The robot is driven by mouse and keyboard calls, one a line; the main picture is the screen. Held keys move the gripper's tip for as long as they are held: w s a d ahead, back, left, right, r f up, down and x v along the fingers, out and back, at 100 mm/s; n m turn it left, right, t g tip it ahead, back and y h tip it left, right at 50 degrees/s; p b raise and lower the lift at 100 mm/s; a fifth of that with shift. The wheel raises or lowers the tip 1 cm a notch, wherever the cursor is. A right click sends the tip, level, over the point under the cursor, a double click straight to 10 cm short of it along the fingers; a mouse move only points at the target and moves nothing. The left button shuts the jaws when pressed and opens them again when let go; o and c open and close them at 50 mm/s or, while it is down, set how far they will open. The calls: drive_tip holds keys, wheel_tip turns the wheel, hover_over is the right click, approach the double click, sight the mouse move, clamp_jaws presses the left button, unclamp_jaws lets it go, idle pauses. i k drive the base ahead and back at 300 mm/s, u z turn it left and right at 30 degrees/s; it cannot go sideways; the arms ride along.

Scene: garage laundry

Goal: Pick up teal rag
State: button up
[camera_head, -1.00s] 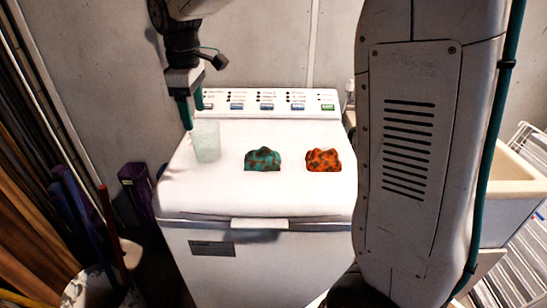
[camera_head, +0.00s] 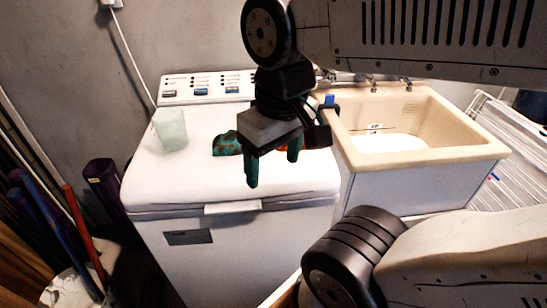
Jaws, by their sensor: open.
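The teal rag (camera_head: 225,144) is a crumpled teal cloth with brown patches on the white washer lid (camera_head: 180,187), left of my gripper. My gripper (camera_head: 273,166) points down with its two teal fingers apart and nothing seen between them. It appears in front of or above the lid, to the right of the teal rag, and its body covers the rag's right edge. I cannot tell its exact height over the lid.
An orange rag (camera_head: 281,149) shows only as a sliver behind my gripper. A translucent cup (camera_head: 170,130) stands on the lid's left. A beige sink (camera_head: 480,146) is at right, with a white rack (camera_head: 520,165) beyond. Rolls and poles (camera_head: 82,225) stand at left.

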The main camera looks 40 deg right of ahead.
sight(227, 145)
drive_tip(key=k, duration=1.2)
drive_tip(key=z, duration=0.8)
drive_tip(key=i, duration=0.85)
drive_tip(key=u, duration=0.25)
